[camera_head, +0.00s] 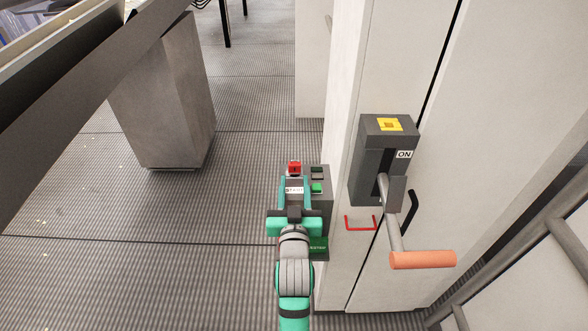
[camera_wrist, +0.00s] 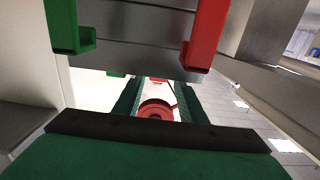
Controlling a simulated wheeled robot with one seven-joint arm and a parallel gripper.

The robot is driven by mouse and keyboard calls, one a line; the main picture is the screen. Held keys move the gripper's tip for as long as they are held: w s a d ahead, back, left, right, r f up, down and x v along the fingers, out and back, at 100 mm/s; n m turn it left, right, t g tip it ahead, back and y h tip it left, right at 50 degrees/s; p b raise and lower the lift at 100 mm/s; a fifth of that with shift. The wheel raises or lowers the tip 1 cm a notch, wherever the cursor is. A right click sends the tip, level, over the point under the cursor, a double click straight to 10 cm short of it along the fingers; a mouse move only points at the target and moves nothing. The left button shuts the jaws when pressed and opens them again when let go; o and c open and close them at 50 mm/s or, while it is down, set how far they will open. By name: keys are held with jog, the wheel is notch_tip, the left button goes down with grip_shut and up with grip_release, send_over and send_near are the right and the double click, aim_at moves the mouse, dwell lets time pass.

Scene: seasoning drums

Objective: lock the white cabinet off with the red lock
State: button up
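The white cabinet (camera_head: 390,60) stands at the right. Its dark grey switch box (camera_head: 374,178) carries an ON label and a lever (camera_head: 392,225) with an orange grip. A red bracket (camera_head: 360,224) sticks out below the box. A red piece (camera_head: 294,168) shows at the fingertips; in the wrist view a round red thing (camera_wrist: 157,108) shows between the fingers. I cannot tell whether it is the red lock or a button. No red padlock is clearly recognisable.
The wrist view shows a green bracket (camera_wrist: 72,42) and a red bracket (camera_wrist: 203,38) close by. A grey pillar (camera_head: 165,95) stands left, with open floor between.

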aim_at(295, 169)
jog(key=w, duration=0.4)
jog(key=shift+w+d+r, duration=0.1)
jog(key=c, duration=0.9)
jog(key=shift+r, duration=0.1)
